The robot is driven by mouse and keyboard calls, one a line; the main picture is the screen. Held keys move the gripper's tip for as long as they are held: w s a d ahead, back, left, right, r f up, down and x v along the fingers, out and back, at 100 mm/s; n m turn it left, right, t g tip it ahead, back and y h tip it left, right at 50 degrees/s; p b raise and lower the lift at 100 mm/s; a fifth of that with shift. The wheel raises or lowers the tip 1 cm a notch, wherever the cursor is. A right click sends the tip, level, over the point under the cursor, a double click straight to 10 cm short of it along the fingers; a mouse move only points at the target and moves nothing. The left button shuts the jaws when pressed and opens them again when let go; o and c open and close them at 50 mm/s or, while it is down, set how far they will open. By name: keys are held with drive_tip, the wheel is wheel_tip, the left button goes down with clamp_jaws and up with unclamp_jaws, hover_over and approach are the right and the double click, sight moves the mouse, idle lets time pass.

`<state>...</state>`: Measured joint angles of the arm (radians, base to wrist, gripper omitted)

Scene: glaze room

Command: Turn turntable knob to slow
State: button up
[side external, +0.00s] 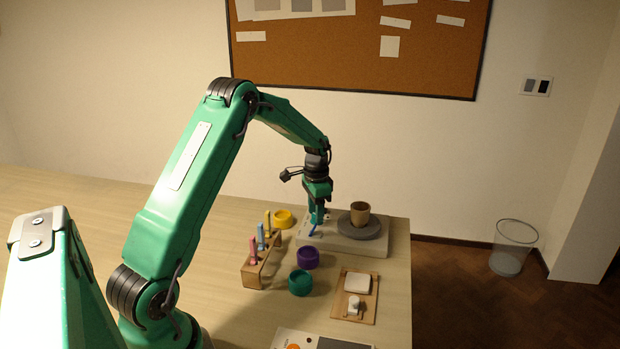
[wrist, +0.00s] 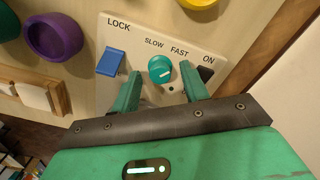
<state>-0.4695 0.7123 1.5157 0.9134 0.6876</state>
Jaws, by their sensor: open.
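The turntable knob (wrist: 161,69) is a round teal dial with a short white mark, on a pale panel (wrist: 140,40) below the words SLOW and FAST. I cannot tell which word the mark points at. My gripper (wrist: 163,86) is open, with one finger on each side just short of the knob; contact is not clear. In the side external view my gripper (side external: 317,221) points down at the left end of the turntable base (side external: 345,246), and the knob is hidden. A grey wheel (side external: 374,231) on that base carries a brown pot (side external: 360,213).
Beside the knob are a blue LOCK lever (wrist: 111,62) and a dark ON switch (wrist: 206,73). A wooden rack (side external: 258,271) of coloured tools, yellow (side external: 283,218), purple (side external: 308,258) and teal (side external: 300,282) bowls and a wooden board (side external: 362,311) stand nearby.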

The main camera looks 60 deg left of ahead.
drive_tip(key=shift+f, duration=0.1)
clamp_jaws()
drive_tip(key=shift+n, duration=0.5)
drive_tip(key=n, duration=1.1)
drive_tip(key=shift+n, duration=2)
